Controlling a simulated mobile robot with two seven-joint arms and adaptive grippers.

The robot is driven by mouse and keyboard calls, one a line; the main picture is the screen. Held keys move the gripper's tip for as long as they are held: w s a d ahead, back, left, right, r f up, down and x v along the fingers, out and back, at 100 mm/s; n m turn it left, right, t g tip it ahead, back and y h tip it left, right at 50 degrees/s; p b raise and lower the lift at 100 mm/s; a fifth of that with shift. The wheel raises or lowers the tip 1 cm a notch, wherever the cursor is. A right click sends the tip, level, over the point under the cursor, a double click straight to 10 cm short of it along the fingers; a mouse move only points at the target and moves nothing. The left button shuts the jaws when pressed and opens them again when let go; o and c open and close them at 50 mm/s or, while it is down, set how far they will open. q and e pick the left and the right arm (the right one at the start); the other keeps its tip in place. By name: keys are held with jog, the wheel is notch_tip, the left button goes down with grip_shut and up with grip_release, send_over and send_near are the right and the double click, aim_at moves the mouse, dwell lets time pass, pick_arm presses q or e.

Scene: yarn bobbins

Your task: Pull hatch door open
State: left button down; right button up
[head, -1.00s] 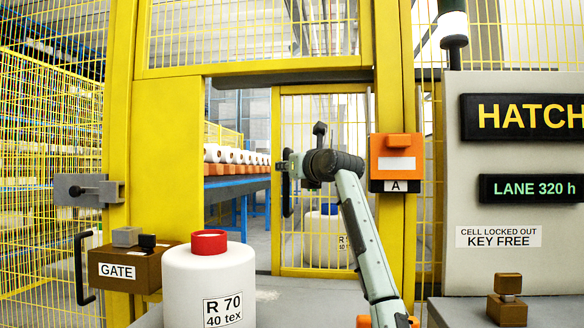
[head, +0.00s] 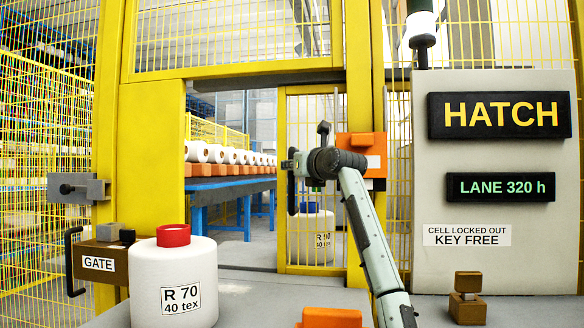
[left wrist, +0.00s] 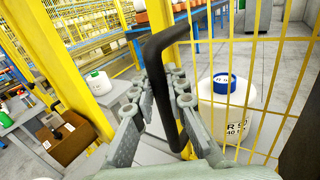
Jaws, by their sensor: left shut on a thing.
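The hatch door (head: 281,240) is a yellow-framed mesh panel, standing partly open with a clear gap on its left. Its black handle (head: 291,195) is upright on the door's left edge. My left gripper (head: 290,165) is at the handle in the head view, its fingers partly hidden by the wrist. In the left wrist view, my left gripper (left wrist: 160,95) has its grey fingers on both sides of the black handle (left wrist: 165,115), shut on it. My right gripper is not in view.
A white bobbin with a red top (head: 180,285) stands front left beside the brown GATE box (head: 98,262). A blue-capped bobbin (left wrist: 225,100) stands behind the mesh. An orange box (head: 372,146) is on the right post. The grey HATCH panel (head: 480,270) stands at right.

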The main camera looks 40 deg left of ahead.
pick_arm(q)
jog(key=shift+w+d, duration=0.15)
jog(key=shift+d, duration=0.1)
jog(key=c, duration=1.5)
grip_release()
jog(key=v, duration=1.2)
